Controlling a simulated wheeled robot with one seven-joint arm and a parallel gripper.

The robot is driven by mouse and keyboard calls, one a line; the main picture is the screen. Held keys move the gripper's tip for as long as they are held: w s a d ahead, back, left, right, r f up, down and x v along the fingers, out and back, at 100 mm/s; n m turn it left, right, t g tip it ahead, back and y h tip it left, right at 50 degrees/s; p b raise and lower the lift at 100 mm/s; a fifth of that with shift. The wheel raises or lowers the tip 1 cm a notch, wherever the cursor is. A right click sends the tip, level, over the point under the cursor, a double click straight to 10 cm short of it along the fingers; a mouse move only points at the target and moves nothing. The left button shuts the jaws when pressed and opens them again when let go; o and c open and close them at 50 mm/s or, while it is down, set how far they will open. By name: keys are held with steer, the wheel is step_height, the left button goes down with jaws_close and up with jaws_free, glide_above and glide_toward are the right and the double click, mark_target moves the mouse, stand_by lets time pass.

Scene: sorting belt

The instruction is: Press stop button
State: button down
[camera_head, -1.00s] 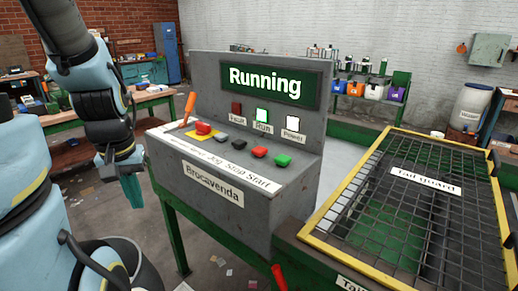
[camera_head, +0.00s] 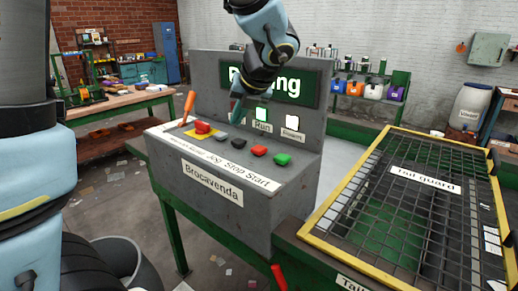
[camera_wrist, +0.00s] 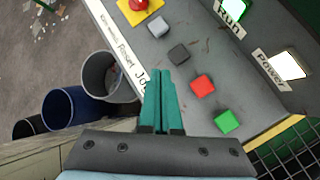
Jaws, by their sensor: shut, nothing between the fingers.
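The stop button is the red square button (camera_head: 260,151) above the "Stop" lettering on the console's sloping top. It also shows in the wrist view (camera_wrist: 203,86), to the right of my fingertips. My gripper (camera_head: 236,113) points down above the console, with its teal fingers together and empty. In the wrist view its fingertips (camera_wrist: 160,73) lie just below the black button (camera_wrist: 178,54) in the picture and look apart from the buttons. The green start button (camera_head: 282,160) sits right of the stop button. The display (camera_head: 293,86) reads "Running", partly hidden by my arm.
The red mushroom button (camera_head: 203,128) on a yellow plate and the grey button (camera_head: 221,138) are left of the black one. An orange-handled lever (camera_head: 188,106) stands at the console's left end. The yellow-framed tail guard (camera_head: 337,200) is at the right.

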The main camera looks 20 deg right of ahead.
steer(key=s+d+r+m+t, duration=0.1)
steer(key=d+r+m, duration=0.2)
steer(key=d+m, duration=0.2)
steer(key=shift+d+r+t+h, duration=0.15)
steer(key=shift+d+t+h, duration=0.1)
steer(key=shift+t+h, duration=0.15)
steer(key=b, duration=0.8)
glide_above(260, 150)
step_height(260, 150, down, 7)
steer(key=shift+r, duration=0.15)
steer(key=shift+f+b, duration=0.45)
steer(key=shift+f, duration=0.65)
steer(key=shift+f, duration=0.15)
stand_by(0.4)
steer(key=shift+f, duration=0.25)
